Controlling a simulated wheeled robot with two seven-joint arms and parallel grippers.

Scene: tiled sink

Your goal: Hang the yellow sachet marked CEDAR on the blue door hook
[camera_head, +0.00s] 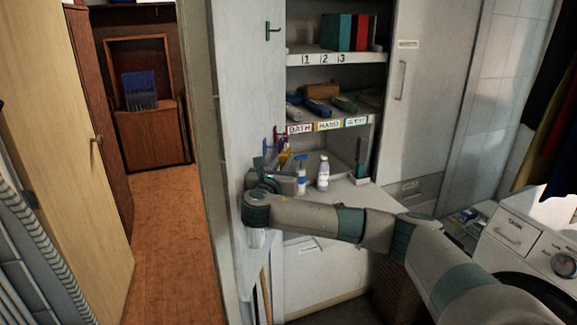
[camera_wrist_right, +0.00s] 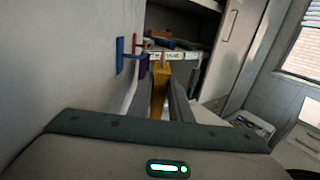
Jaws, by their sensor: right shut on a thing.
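My right gripper (camera_head: 272,169) is beside the pale wall panel, left of the shelves. In the right wrist view its fingers (camera_wrist_right: 161,84) are shut on the yellow sachet (camera_wrist_right: 160,90), which stands up between them. A little yellow of the sachet (camera_head: 285,157) shows past the gripper in the head view. The CEDAR marking cannot be read. The blue hook (camera_wrist_right: 122,55) sticks out from the wall, ahead and left of the sachet, apart from it. In the head view the blue hook (camera_head: 268,146) is small, just above the gripper. My left gripper is out of view.
A red hook (camera_wrist_right: 142,45) is beyond the blue one, with a purple item (camera_wrist_right: 143,69) below it. A green hook (camera_head: 272,30) is higher on the panel. Bottles (camera_head: 322,173) stand on the counter right of the gripper. Labelled shelves (camera_head: 330,126) are behind.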

